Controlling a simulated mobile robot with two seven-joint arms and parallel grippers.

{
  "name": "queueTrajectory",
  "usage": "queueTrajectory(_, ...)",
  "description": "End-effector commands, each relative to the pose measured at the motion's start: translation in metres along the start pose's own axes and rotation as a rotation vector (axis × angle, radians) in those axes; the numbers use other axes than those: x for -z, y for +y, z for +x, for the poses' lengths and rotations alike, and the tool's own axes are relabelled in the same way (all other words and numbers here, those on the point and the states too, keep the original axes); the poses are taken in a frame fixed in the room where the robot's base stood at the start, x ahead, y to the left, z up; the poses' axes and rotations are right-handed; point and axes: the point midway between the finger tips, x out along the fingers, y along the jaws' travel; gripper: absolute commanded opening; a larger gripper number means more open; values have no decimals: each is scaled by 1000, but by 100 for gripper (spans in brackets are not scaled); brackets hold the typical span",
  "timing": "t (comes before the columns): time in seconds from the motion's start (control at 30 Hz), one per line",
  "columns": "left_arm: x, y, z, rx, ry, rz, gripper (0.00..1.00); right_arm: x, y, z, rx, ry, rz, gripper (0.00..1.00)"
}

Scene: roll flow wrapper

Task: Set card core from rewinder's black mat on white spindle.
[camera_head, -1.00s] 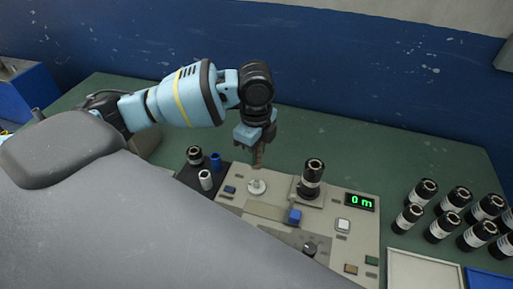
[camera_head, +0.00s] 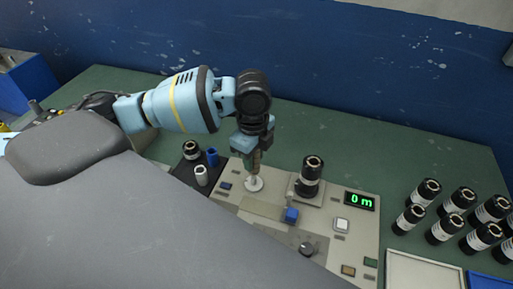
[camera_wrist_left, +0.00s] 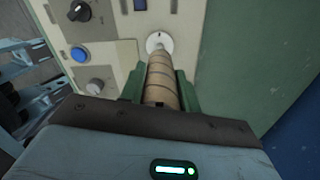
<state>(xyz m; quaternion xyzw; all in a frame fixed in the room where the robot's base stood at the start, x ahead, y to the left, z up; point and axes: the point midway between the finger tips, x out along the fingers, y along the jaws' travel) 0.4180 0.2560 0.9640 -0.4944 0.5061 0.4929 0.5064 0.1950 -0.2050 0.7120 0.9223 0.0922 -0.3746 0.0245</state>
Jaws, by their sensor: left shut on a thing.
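My left gripper (camera_head: 254,160) is shut on a brown card core, and the core (camera_wrist_left: 162,82) shows between the green fingers in the left wrist view. The white spindle (camera_head: 254,184) with its round base stands on the rewinder panel just below the gripper. In the left wrist view the spindle base (camera_wrist_left: 159,42) lies just beyond the core's far end. The core is roughly in line with it; I cannot tell whether the core's end is around the spindle. The black mat (camera_head: 186,170) is left of the spindle. My right gripper is not in view.
On the mat stand a black roll (camera_head: 191,150), a blue core (camera_head: 212,157) and a white core (camera_head: 201,176). A black roll (camera_head: 311,172) stands right of the spindle, near the display (camera_head: 359,201). Several black rolls (camera_head: 440,228) and a white tray (camera_head: 424,270) are at the right.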

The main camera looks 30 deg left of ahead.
Motion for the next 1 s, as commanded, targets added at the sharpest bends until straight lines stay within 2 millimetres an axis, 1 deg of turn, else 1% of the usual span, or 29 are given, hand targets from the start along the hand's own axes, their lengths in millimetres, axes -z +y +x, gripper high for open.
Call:
queueTrajectory(0.03,0,1,10,-9,0,1,10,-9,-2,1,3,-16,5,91)
queueTrajectory(0.17,0,1,15,-5,-1,1,10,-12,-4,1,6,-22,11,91)
queueTrajectory(0.67,0,0,13,1,0,0,10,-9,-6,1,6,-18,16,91)
queueTrajectory(1.0,0,0,13,1,0,0,10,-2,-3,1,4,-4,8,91)
